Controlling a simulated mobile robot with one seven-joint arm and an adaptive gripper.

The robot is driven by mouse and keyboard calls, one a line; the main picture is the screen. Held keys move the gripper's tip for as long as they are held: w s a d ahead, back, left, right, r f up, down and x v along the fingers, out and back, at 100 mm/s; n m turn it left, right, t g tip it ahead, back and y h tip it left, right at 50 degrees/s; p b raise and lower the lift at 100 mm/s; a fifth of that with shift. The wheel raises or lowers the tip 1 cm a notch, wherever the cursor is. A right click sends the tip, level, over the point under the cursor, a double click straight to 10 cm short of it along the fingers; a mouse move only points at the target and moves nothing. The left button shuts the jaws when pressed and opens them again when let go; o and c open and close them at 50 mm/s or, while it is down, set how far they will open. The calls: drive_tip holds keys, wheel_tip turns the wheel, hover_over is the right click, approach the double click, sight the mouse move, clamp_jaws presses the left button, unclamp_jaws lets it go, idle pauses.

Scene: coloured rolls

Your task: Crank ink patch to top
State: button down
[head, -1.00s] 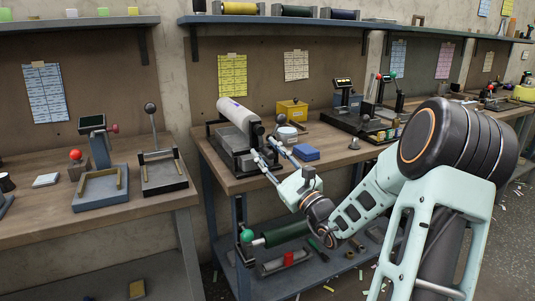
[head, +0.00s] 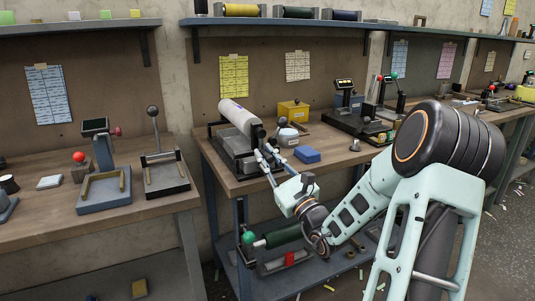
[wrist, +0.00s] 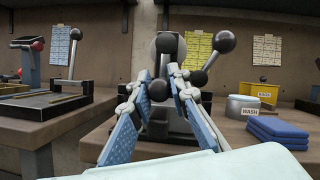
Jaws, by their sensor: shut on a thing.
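A white roller (head: 237,117) lies across a dark press frame (head: 229,151) on the middle bench. A crank with a grey ball knob (head: 283,122) is at the roller's near end; the knob shows large in the wrist view (wrist: 224,40). My gripper (head: 268,154) is at this near end, shut on the crank handle, with its fingers also in the wrist view (wrist: 173,85). The fingers partly hide the grip. The wrist view shows the roller's round end (wrist: 167,43), not the patch.
A white WASH tub (head: 288,136), a blue cloth stack (head: 306,155) and a yellow box (head: 293,111) stand right of the press. Another bench with a lever device (head: 165,173) is at left. A green roller (head: 283,235) lies on the shelf below.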

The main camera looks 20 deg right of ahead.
drive_tip(key=c, duration=1.8)
unclamp_jaws()
drive_tip(key=v, duration=1.2)
